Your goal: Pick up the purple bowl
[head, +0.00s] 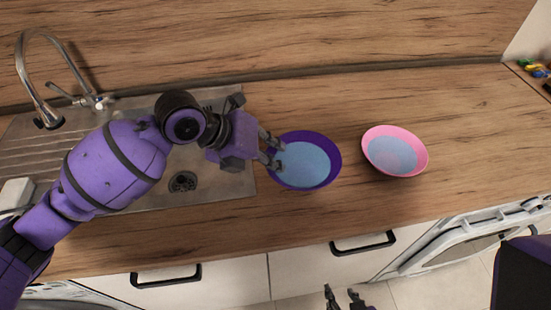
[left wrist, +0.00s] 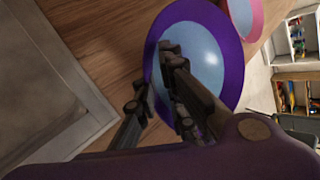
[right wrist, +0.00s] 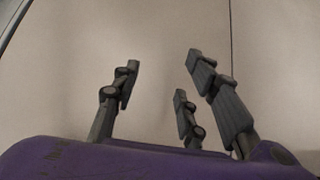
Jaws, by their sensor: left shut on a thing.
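The purple bowl (head: 333,163) has a light blue inside and rests on the wooden counter just right of the sink. It also shows in the left wrist view (left wrist: 222,33). My left gripper (head: 271,153) is at the bowl's left rim, with one finger over the inside and the other outside; it is shut on the rim. The left wrist view shows the fingers (left wrist: 152,85) on either side of the rim. My right gripper (head: 345,296) is low in front of the cabinets, away from the bowl. In the right wrist view its fingers (right wrist: 160,88) are apart with nothing between them.
A pink bowl (head: 421,158) with a light blue inside stands right of the purple bowl. The steel sink (head: 215,188) and its tap (head: 45,105) are at the left. Small colourful items (head: 533,68) lie at the far right. The counter between the bowls and its right part are clear.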

